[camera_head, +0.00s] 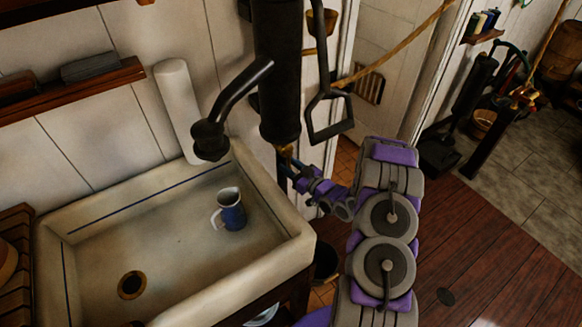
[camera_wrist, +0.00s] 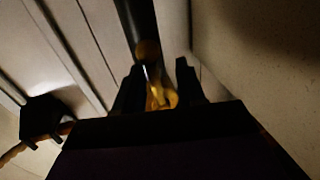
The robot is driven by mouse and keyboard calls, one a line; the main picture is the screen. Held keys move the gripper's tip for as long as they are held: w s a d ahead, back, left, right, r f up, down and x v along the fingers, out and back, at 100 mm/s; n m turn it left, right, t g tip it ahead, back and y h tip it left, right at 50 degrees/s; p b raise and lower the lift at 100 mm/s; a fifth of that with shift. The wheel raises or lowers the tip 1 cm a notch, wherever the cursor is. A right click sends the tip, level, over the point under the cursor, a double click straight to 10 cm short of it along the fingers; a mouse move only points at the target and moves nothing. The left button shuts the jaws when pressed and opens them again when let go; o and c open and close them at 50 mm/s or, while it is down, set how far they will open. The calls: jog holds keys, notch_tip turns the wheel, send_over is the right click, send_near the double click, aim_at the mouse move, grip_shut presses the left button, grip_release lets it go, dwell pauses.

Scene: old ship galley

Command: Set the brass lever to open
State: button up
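The brass lever (camera_wrist: 158,95) shows in the wrist view between my two dark fingers, below a round brass knob. In the head view a small brass part (camera_head: 285,151) shows at the lower end of the black pump cylinder (camera_head: 279,75). My gripper (camera_wrist: 160,82) has its fingers apart, one on each side of the lever, with gaps visible. In the head view my gripper (camera_head: 287,168) is just under the cylinder, beside the sink's right corner. The lever's far end and its exact setting are hard to make out in the dark.
The pale sink (camera_head: 180,242) lies left of my arm, with a blue-and-white mug (camera_head: 232,213) in it. The black spout (camera_head: 211,137) overhangs the sink. The pump handle (camera_head: 329,112) hangs right of the cylinder. Wooden floor (camera_head: 500,250) is open at right.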

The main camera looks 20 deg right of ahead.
jog(key=shift+d, duration=0.35)
jog(key=shift+c, duration=0.2)
jog(key=shift+d, duration=0.3)
jog(key=shift+c, duration=1.4)
jog(key=shift+a, duration=0.4)
grip_shut()
jog(key=shift+d, duration=0.15)
